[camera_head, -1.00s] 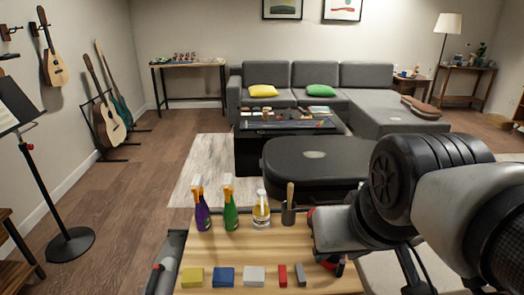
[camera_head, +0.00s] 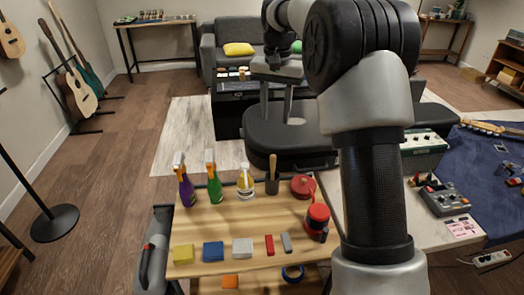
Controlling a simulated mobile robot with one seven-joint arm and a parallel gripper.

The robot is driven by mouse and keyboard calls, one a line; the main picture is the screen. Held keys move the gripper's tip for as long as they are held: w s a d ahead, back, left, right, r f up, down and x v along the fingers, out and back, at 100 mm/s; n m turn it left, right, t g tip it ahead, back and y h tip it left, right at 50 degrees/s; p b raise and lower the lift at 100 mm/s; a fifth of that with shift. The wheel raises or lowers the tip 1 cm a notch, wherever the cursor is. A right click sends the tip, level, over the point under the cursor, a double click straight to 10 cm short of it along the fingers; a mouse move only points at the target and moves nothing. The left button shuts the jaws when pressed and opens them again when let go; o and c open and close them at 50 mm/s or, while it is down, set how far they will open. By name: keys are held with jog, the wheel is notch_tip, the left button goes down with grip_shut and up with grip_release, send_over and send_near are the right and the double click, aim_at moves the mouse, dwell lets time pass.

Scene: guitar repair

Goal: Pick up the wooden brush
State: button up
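A light wooden handle (camera_head: 273,161), likely the wooden brush, stands upright in a dark cup (camera_head: 272,186) at the back of the wooden tabletop (camera_head: 214,230). The cup hides its lower end, so I cannot tell its full shape. My gripper (camera_head: 276,119) hangs from my raised arm, fingers pointing down. In the picture it is above the handle and apart from it. Its two fingers are spread with nothing between them.
Coloured blocks (camera_head: 213,251) line the front. A white table (camera_head: 440,232) with a blue cloth (camera_head: 480,175) is at right.

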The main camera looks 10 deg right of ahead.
jog(key=w+f, duration=0.3)
jog(key=b, duration=0.2)
send_near(273, 172)
jog(key=shift+w+a+f+m+g, duration=0.1)
jog(key=shift+w+f+m+g, duration=0.1)
jog(key=shift+w, duration=0.3)
jog(key=shift+w+f+m+g, duration=0.1)
jog(key=shift+w+f, duration=0.1)
jog(key=shift+w, duration=0.25)
jog(key=shift+s+f+b, duration=0.15)
jog(key=shift+f+b, duration=0.1)
jog(key=shift+f, duration=1.1)
jog(key=shift+s+f+b, duration=0.15)
jog(key=shift+f+b, duration=0.05)
jog(key=shift+f, duration=1.2)
grip_shut()
